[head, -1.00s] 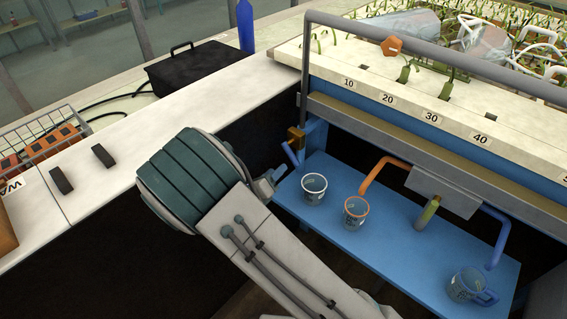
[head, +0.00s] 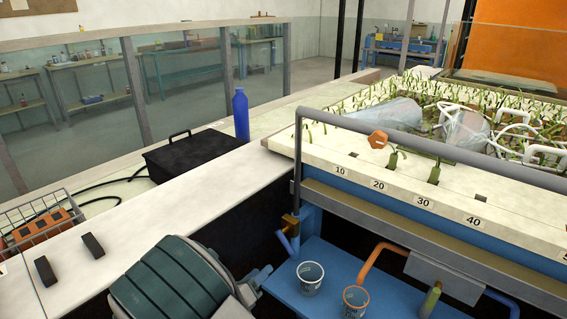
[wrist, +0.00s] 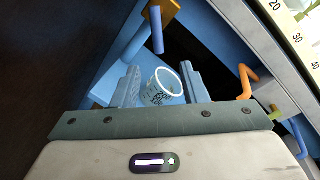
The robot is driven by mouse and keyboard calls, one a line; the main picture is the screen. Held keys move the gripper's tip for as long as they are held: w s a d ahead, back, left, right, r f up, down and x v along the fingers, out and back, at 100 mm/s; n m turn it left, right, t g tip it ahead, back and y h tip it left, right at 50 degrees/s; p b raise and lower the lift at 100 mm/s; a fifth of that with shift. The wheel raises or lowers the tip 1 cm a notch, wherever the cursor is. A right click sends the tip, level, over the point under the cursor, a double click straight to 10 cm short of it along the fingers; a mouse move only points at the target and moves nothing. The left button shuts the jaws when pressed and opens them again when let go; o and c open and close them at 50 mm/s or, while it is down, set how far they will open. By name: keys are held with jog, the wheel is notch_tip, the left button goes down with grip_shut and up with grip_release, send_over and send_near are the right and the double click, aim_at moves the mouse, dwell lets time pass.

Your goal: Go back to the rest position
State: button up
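My gripper (wrist: 160,85) is open in the wrist view, its two grey-blue fingers spread apart. A clear cup with a pale rim (wrist: 161,88) appears between and beyond the fingers, apart from them as far as I can tell. In the head view my gripper (head: 256,282) is at the lower middle, partly hidden by my arm. The same pale-rimmed cup (head: 310,279) stands upright on the blue shelf (head: 335,262), to the right of my gripper. An orange-rimmed cup (head: 355,301) stands beside it, cut by the lower picture edge.
The flume wall (head: 322,165) and its grey rail (head: 445,150) rise above the shelf. An orange pipe (head: 380,258) hangs over the shelf. A white counter (head: 150,218) at left holds a black case (head: 190,155), a blue bottle (head: 241,115) and a wire basket (head: 40,225).

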jog(key=s+d+r+m+g+p, duration=0.1)
jog(key=s+d+r+m+g, duration=0.2)
jog(key=d+m, duration=0.35)
jog(key=s+d+r+m+g+h+p, duration=0.1)
jog(key=d+r+m+g, duration=0.35)
jog(key=d+m, duration=0.2)
jog(key=s+d+r+m+g+p, duration=0.1)
jog(key=s+d+r+m+g, duration=0.2)
jog(key=d+m, duration=0.35)
jog(key=s+d+r+m+y+p, duration=0.1)
jog(key=s+r+m+y, duration=0.3)
jog(key=m, duration=0.5)
jog(key=s+d+r+m+g+y+p, duration=0.1)
jog(key=s+d+r+m+y+p, duration=0.1)
jog(key=s+d+r+m+y, duration=0.2)
jog(key=s+r+m+y, duration=0.1)
jog(key=s+r+m, duration=0.2)
jog(key=m, duration=0.3)
